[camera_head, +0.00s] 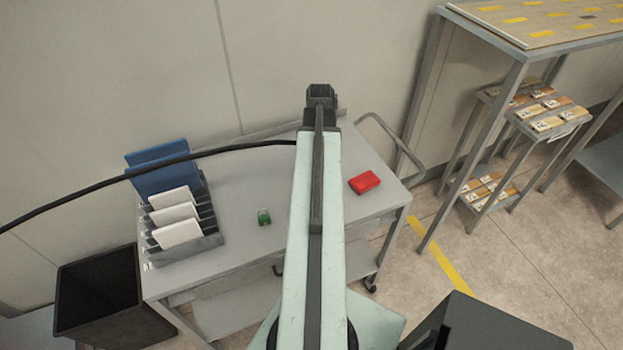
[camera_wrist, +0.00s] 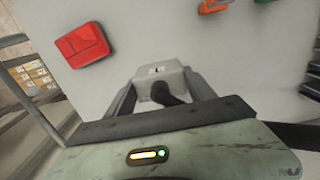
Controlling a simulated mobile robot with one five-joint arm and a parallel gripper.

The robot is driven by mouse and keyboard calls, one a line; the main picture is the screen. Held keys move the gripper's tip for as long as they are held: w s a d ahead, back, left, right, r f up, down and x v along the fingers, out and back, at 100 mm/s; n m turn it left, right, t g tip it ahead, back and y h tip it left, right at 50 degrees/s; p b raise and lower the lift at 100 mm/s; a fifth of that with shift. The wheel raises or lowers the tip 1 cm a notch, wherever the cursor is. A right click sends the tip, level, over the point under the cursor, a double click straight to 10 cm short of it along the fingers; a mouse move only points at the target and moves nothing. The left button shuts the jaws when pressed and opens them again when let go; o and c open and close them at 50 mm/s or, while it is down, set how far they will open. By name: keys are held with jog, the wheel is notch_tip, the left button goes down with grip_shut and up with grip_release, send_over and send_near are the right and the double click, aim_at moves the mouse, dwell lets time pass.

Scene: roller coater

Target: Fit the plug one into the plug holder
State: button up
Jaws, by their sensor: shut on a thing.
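My gripper (camera_wrist: 160,84) is shut on a light grey block with a small marked label and a dark cable at its back, which I take to be plug one (camera_wrist: 150,74). The two fingers sit at the block's sides in the wrist view. The label marking is too small to read. In the head view my gripper (camera_head: 320,92) is at the far end of my arm, over the back of the cart, and the block is hidden there. The black cable (camera_head: 100,182) runs from the arm off to the left. I cannot identify the plug holder in either view.
On the grey cart (camera_head: 235,185) are a red box (camera_head: 364,182), a small green item (camera_head: 264,217) and a rack (camera_head: 205,240) of white and blue panels. An orange item (camera_wrist: 213,6) shows in the wrist view. A black bin (camera_head: 100,290) stands left, shelving (camera_head: 520,105) right.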

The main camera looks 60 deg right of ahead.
notch_tip(320, 180, down, 7)
jog(key=b, duration=0.5)
jog(key=shift+s+r, duration=0.1)
jog(key=shift+r, duration=0.3)
jog(key=shift+f, duration=0.15)
jog(key=o, duration=1.7)
